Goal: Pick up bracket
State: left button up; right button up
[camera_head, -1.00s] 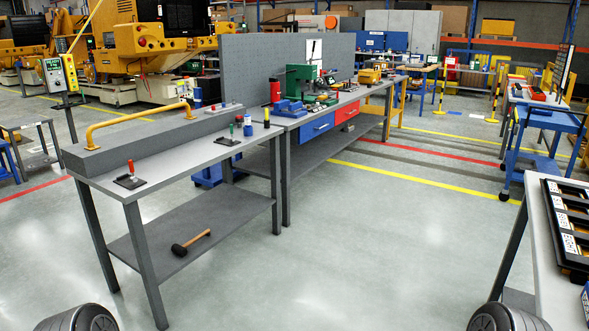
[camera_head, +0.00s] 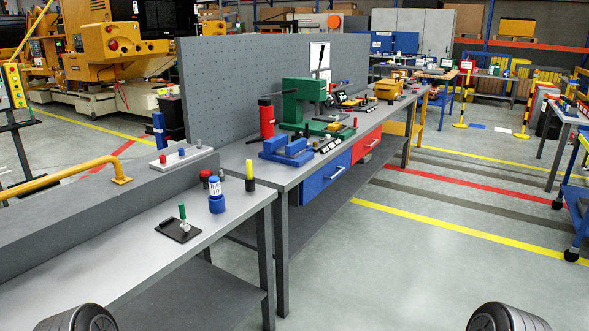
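I cannot pick out the bracket for sure; several small parts on the benches are too small to tell. The near grey bench (camera_head: 130,272) holds a black plate with a green-handled tool (camera_head: 180,228), a blue-capped container (camera_head: 216,195) and a black-and-yellow piece (camera_head: 250,178). The far bench (camera_head: 285,180) holds a blue vise (camera_head: 287,150), a red cylinder (camera_head: 266,118) and a green press (camera_head: 303,105), with small parts beside them. Neither gripper is in view; only dark rounded parts of my arms show at the bottom edge.
A grey pegboard (camera_head: 250,85) stands behind the far bench. A blue cart (camera_head: 578,200) stands at the right edge. The floor (camera_head: 420,275) in front of the far bench is open.

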aim_at(301, 134)
jog(key=i, duration=2.25)
jog(key=i+l+z, duration=0.6)
jog(key=z, duration=0.15)
jog(key=i+l+z, duration=0.1)
jog(key=i+z, duration=0.25)
jog(key=i, duration=0.15)
jog(key=i+l, duration=0.15)
jog(key=i, duration=0.6)
jog(key=i+l, duration=0.15)
jog(key=i, duration=0.55)
jog(key=i+l+u, duration=0.15)
jog(key=i+u, duration=0.35)
jog(key=i+l+u, duration=0.25)
jog(key=u, duration=0.25)
jog(key=i+l+u, duration=0.25)
jog(key=l+u, duration=0.25)
jog(key=i+l+u, duration=0.25)
jog(key=l+u, duration=0.25)
jog(key=i+l+u, duration=0.1)
jog(key=l+u, duration=0.25)
jog(key=l, duration=0.25)
